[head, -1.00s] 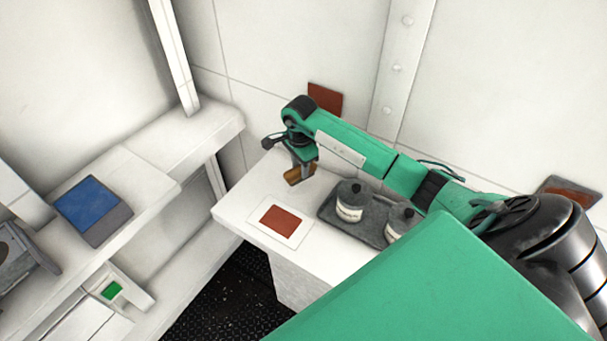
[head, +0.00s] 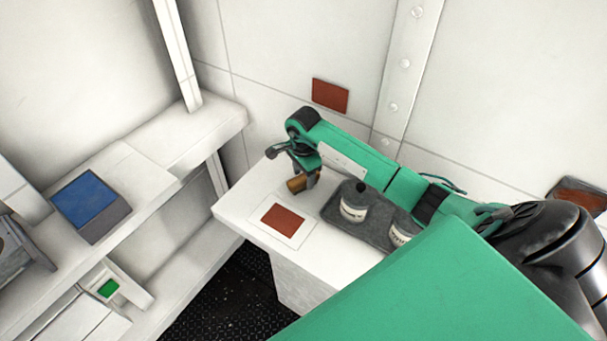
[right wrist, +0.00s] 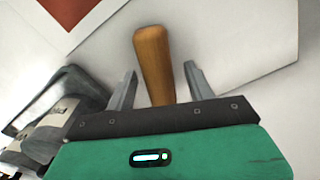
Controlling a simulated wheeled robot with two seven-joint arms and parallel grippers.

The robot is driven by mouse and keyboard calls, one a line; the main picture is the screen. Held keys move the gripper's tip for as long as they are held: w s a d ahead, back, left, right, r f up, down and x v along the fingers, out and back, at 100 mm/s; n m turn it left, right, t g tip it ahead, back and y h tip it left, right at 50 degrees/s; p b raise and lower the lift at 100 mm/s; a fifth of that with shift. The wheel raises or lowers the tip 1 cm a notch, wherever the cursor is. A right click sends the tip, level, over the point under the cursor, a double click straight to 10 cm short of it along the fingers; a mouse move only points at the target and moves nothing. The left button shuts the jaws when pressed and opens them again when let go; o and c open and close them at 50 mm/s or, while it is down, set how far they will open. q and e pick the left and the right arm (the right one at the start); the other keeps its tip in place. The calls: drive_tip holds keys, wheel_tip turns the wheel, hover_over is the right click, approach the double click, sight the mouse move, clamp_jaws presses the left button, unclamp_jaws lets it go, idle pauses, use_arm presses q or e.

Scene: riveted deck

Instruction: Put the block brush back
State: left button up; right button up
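The brush's brown wooden handle (head: 296,185) shows by my right gripper (head: 305,182), over the white worktop (head: 240,205). In the right wrist view, the handle (right wrist: 154,60) stands between the two grey fingertips of my right gripper (right wrist: 160,82), with a gap on each side. The fingers are open around it and do not appear to touch it. The brush's lower end is hidden. A red square on a white plate (head: 283,220) lies just in front on the worktop; its corner shows in the right wrist view. My left gripper is out of view.
A dark grey tray (head: 332,211) with white, black-knobbed containers (head: 353,207) is right of the gripper, partly under my arm. A blue-topped box (head: 86,200) sits on the left shelf. A wall with a red panel (head: 330,96) rises behind the worktop.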

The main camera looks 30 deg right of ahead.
sight(303, 176)
drive_tip(key=shift+r, duration=0.1)
drive_tip(key=shift+r, duration=0.4)
wheel_tip(303, 176, up, 12)
drive_tip(key=b, duration=0.4)
drive_tip(key=shift+f, duration=0.2)
drive_tip(key=shift+s+a+f, duration=0.1)
